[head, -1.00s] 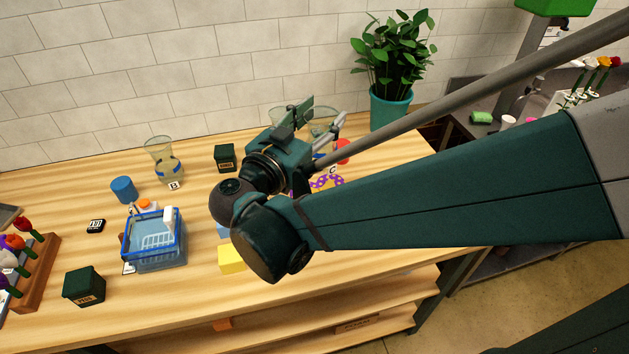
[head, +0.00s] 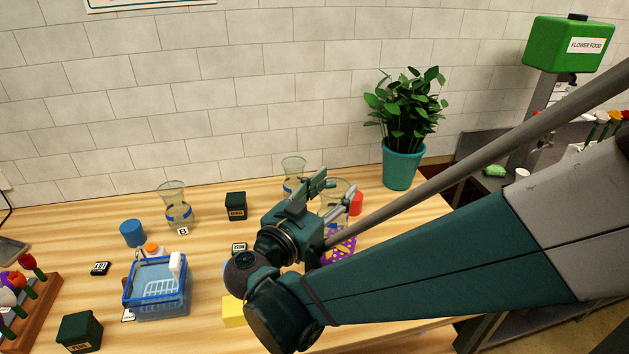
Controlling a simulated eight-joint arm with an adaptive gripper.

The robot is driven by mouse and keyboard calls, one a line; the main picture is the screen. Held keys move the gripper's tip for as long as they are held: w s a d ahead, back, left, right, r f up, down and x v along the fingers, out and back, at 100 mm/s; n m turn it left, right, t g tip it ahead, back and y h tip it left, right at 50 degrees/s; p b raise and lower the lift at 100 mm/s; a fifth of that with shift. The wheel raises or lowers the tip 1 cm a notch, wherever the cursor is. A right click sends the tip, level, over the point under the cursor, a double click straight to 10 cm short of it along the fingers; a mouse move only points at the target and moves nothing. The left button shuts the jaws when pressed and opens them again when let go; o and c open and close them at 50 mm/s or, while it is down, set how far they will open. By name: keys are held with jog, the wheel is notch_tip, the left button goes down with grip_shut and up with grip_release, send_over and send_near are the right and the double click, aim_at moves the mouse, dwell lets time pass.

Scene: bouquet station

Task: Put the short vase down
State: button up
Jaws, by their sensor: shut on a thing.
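A clear glass vase (head: 334,187), apparently the short vase, stands upright between the fingers of my gripper (head: 333,194). My gripper is shut on it. The wrist and fingers hide its lower part, so I cannot tell whether its base touches the table (head: 215,262). A purple dotted item (head: 341,246) shows just below my gripper, partly covered by my arm.
Another glass vase (head: 293,170) stands close behind, left of my gripper. A red cup (head: 356,204) is close on the right. A potted plant (head: 403,165) stands at the back right. A vase (head: 175,203), dark box (head: 236,207) and blue basket (head: 157,290) lie left.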

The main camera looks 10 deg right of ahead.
aim_at(327, 208)
jog(key=shift+f+b, duration=0.8)
jog(key=shift+f, duration=1.45)
jog(key=o, duration=1.6)
jog(key=shift+r, duration=0.25)
jog(key=shift+p+v, duration=0.9)
jog(key=shift+v, duration=5.1)
